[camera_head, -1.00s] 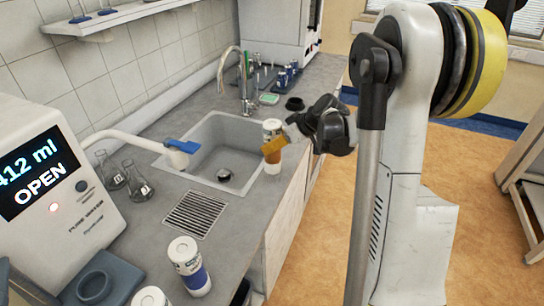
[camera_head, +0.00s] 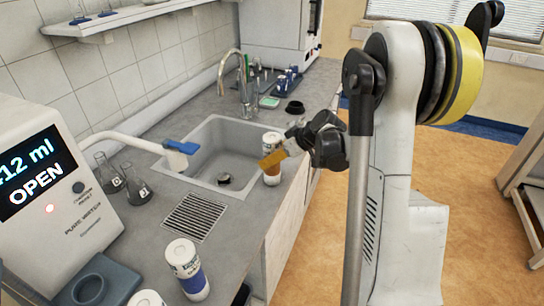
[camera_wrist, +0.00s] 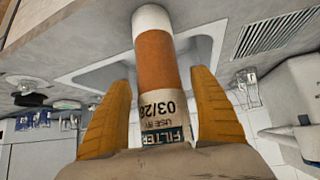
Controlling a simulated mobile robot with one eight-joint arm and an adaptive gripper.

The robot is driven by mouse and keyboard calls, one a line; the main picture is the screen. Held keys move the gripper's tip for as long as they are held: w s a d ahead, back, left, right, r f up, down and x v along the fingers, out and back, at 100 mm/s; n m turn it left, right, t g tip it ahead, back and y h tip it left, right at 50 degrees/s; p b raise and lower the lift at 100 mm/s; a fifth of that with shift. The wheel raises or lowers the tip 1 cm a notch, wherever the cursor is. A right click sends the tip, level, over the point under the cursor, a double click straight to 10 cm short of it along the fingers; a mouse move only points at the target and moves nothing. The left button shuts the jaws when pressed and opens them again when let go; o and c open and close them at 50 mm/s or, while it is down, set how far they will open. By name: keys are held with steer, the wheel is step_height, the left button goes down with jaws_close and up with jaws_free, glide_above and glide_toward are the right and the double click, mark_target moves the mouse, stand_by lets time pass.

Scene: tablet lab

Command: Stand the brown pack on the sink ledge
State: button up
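A faucet (camera_head: 238,75) and a blue-tipped spout (camera_head: 180,147) reach over the sink side. Flasks (camera_head: 135,185), a drain grid (camera_head: 194,217) and a blue-banded white container (camera_head: 187,270) are on the left counter. A dark round item (camera_head: 294,107) lies behind the pack.

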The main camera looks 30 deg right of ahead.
steer(key=p+v, duration=0.3)
steer(key=v, duration=0.9)
steer(key=s+a+r+m+g+h, duration=0.1)
steer(key=s+a+r, duration=0.25)
steer(key=a, duration=0.35)
steer(key=s+a+r+m+g+h, duration=0.1)
steer(key=s+a+r+m, duration=0.1)
steer(key=s+a, duration=0.35)
steer(key=s+a+m+t+h, duration=0.1)
steer(key=s+a+m+h, duration=0.1)
steer(key=s+a, duration=0.7)
steer(key=shift+s+a, duration=0.2)
steer(key=shift+s, duration=0.65)
